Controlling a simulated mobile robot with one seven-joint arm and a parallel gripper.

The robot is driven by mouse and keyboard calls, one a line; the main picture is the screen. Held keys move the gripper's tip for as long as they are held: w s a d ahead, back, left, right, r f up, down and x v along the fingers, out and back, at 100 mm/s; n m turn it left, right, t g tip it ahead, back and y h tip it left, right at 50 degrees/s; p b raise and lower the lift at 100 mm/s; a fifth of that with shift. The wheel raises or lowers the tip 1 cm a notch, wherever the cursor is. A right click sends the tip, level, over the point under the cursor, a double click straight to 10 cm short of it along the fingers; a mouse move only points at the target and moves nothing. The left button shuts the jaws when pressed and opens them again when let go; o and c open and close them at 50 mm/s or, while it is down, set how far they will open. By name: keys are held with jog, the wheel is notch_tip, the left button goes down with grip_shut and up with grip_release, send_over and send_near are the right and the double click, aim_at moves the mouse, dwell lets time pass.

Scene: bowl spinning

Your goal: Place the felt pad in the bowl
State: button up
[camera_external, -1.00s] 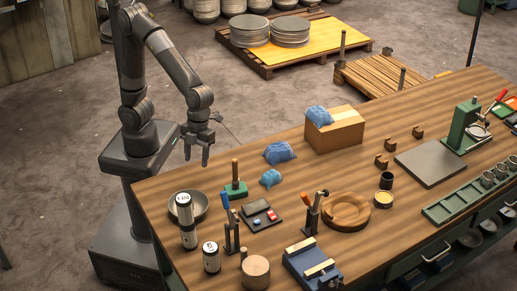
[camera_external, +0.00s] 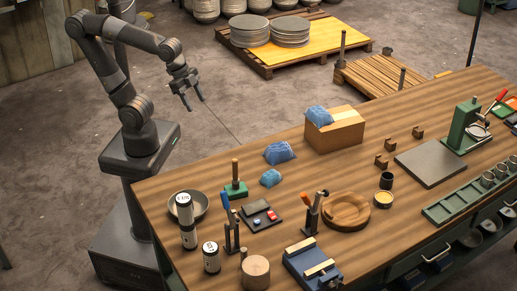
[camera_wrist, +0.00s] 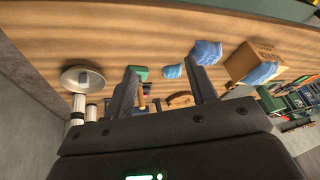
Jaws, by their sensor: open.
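The grey metal bowl (camera_external: 202,206) stands on the near left corner of the workbench, partly hidden behind a black-and-white canister. It also shows at the left of the wrist view (camera_wrist: 68,80). A small grey shape (camera_wrist: 93,78) shows inside the bowl in the wrist view; it may be the felt pad, but I cannot tell for sure. No other thing is clearly the felt pad. My gripper (camera_external: 197,105) is open, fingers apart with nothing between them, held high above the floor behind the bench, away from the bowl. Its fingers also show in the wrist view (camera_wrist: 165,75).
Canisters (camera_external: 187,224) stand close to the bowl. A green block with a wooden handle (camera_external: 236,188), blue cloths (camera_external: 279,153) and a cardboard box (camera_external: 335,131) are along the back edge. A wooden ring (camera_external: 346,212) and blue vise (camera_external: 312,264) are nearer. The air around my gripper is clear.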

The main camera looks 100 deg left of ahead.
jog(key=s+a+n+t, duration=0.1)
jog(key=s+a+n, duration=0.2)
jog(key=n, duration=0.1)
jog(key=shift+s+a, duration=0.25)
jog(key=shift+a, duration=0.15)
dwell(1.0)
